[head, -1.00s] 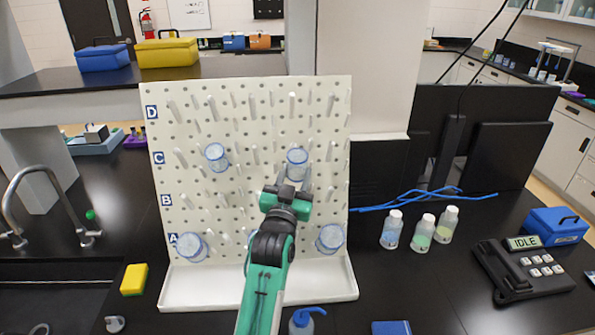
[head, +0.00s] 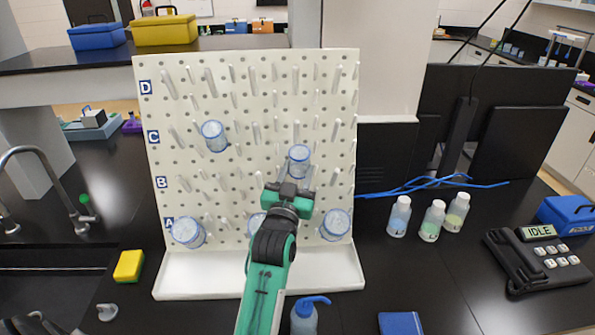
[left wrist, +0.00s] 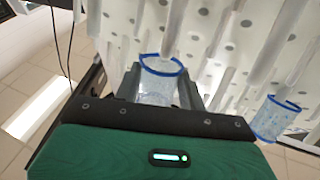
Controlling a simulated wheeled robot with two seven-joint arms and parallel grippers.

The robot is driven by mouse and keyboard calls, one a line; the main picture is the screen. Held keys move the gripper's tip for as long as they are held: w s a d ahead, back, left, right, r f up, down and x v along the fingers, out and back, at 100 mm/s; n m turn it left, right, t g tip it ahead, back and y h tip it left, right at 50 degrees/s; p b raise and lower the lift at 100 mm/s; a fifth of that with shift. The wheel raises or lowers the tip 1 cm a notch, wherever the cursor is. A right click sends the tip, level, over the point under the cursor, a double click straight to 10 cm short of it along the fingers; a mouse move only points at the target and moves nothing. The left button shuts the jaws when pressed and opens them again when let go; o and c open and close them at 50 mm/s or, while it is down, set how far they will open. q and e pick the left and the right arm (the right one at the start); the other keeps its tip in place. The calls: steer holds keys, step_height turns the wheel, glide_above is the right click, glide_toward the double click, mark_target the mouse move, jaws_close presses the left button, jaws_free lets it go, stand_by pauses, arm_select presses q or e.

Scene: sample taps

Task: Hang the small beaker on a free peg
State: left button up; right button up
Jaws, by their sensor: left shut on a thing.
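The small clear beaker (head: 299,153) with a blue rim is between the fingers of my left gripper (head: 293,178), in front of the white pegboard (head: 245,62) between rows B and C. In the left wrist view the beaker (left wrist: 160,85) sits between the two dark fingers, rim away from the palm. My left gripper is shut on it. I cannot tell whether a peg is inside it. Other beakers hang at row C left (head: 214,136), row A left (head: 187,231) and row A right (head: 335,225). Another (head: 256,221) is partly hidden by my arm. My right gripper is out of view.
Many bare pegs stick out around the held beaker. A white tray (head: 185,284) runs below the board. Capped bottles (head: 433,221), blue cables (head: 425,188) and an IDLE device (head: 540,255) are at the right.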

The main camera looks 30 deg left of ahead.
mark_target(299, 181)
arm_select(q)
steer(key=shift+w+a+f, duration=0.1)
steer(key=shift+w+f, duration=0.05)
steer(key=shift+f, duration=0.3)
steer(key=shift+f+b, duration=0.65)
steer(key=shift+f, duration=0.05)
steer(key=f, duration=0.1)
steer(key=f+b, duration=0.1)
steer(key=w, duration=0.1)
steer(key=shift+a+f+b, duration=0.3)
steer(key=shift+f+b, duration=0.05)
steer(key=shift+f, duration=0.05)
steer(key=shift+w+a+f, duration=0.1)
steer(key=shift+f, duration=0.5)
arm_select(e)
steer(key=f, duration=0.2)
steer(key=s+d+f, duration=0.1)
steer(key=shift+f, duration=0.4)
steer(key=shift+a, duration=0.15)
arm_select(q)
steer(key=o, duration=0.9)
steer(key=shift+o, duration=0.7)
steer(key=shift+r, duration=0.1)
